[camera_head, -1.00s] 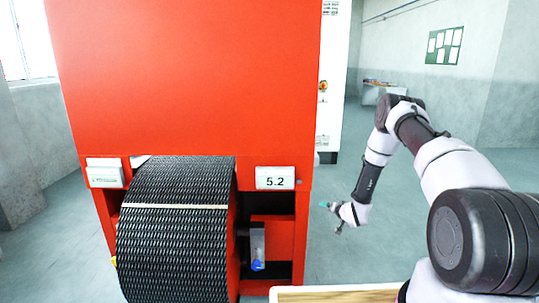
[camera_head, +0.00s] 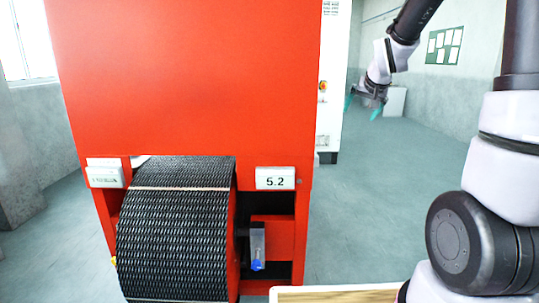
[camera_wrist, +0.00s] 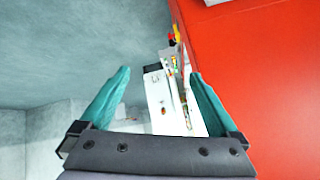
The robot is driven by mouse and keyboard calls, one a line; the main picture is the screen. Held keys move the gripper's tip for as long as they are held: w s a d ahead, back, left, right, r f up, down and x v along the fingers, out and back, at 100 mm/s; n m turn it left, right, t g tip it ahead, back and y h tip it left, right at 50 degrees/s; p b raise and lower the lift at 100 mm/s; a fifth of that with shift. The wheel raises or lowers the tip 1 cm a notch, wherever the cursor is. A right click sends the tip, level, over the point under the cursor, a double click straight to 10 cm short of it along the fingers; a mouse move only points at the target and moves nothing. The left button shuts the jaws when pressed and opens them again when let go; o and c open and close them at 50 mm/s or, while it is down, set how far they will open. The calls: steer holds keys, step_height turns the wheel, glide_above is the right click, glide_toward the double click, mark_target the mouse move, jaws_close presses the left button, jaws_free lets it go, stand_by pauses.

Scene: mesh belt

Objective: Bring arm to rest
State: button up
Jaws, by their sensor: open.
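My gripper (camera_head: 364,106) is raised at the upper right in the head view, to the right of the red machine and clear of it. Its two teal fingers point down and stand apart with nothing between them. In the wrist view, my gripper (camera_wrist: 158,105) also shows both teal fingers spread wide and empty. My arm is bent upward, and part of it runs out of the top of the head view.
The red machine (camera_head: 190,75) with a black mesh belt (camera_head: 175,235) fills the left. A white cabinet (camera_head: 331,100) stands behind. A wooden tabletop edge (camera_head: 335,295) is at the bottom. The floor (camera_head: 390,200) between is clear.

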steer(key=s+a+r, duration=0.1)
steer(key=s+r, duration=0.1)
steer(key=s, duration=0.7)
steer(key=s+a+r+g+y, duration=0.1)
steer(key=s+r, duration=0.2)
steer(key=s, duration=0.7)
steer(key=s+a+r+y, duration=0.1)
steer(key=s+a+r, duration=0.1)
steer(key=s, duration=0.8)
steer(key=shift+r+g, duration=0.2)
steer(key=shift+g, duration=0.2)
stand_by(4.7)
